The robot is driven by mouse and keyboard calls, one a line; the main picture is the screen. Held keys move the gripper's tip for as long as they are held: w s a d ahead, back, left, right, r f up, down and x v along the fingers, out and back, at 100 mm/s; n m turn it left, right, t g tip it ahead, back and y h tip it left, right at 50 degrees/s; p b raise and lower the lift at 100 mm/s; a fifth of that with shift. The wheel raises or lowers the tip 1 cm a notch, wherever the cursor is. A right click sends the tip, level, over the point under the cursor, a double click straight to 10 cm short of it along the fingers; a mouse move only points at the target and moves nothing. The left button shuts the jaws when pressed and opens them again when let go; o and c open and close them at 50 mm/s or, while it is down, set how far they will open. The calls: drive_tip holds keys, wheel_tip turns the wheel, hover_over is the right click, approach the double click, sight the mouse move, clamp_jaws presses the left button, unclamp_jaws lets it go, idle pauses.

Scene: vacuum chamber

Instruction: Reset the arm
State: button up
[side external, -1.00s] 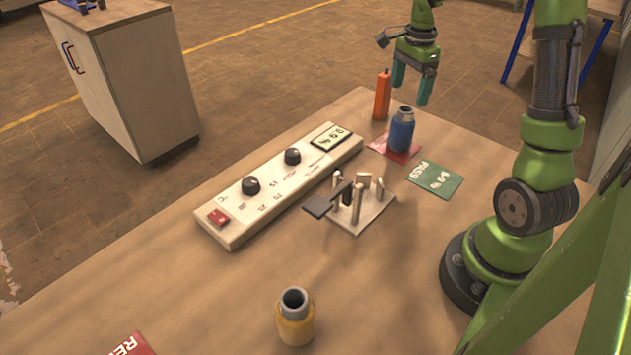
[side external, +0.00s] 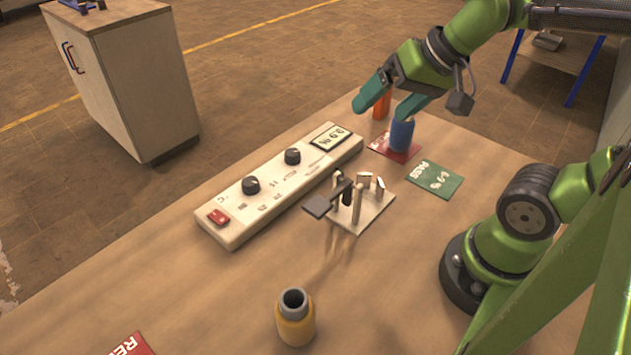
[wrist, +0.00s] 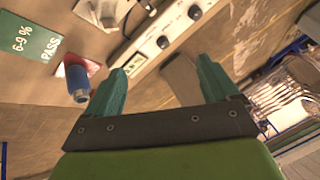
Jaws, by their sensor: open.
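My gripper (side external: 389,104) is open and empty, with teal fingers, above the far end of the wooden table in the side view. In the wrist view my gripper (wrist: 163,78) shows both fingers spread wide with nothing between them. A blue bottle (side external: 401,138) stands on a red card (side external: 381,148) just below one fingertip, which overlaps its top in the side view. In the wrist view the blue bottle (wrist: 79,84) lies left of the fingers, apart from them. An orange bottle (side external: 381,109) behind is partly hidden by my gripper.
A white control panel (side external: 232,228) with knobs and a display lies on the table. Beside it stands a small fixture (side external: 372,208) with posts and a black lever. A green PASS card (side external: 447,179) lies right. A yellow bottle (side external: 295,325) and another red card (side external: 130,345) are in front.

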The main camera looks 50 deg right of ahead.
drive_tip(key=shift+s+a+f+n+t, duration=0.3)
drive_tip(key=shift+s+a+n, duration=0.5)
drive_tip(key=shift+a+n, duration=0.1)
idle(0.7)
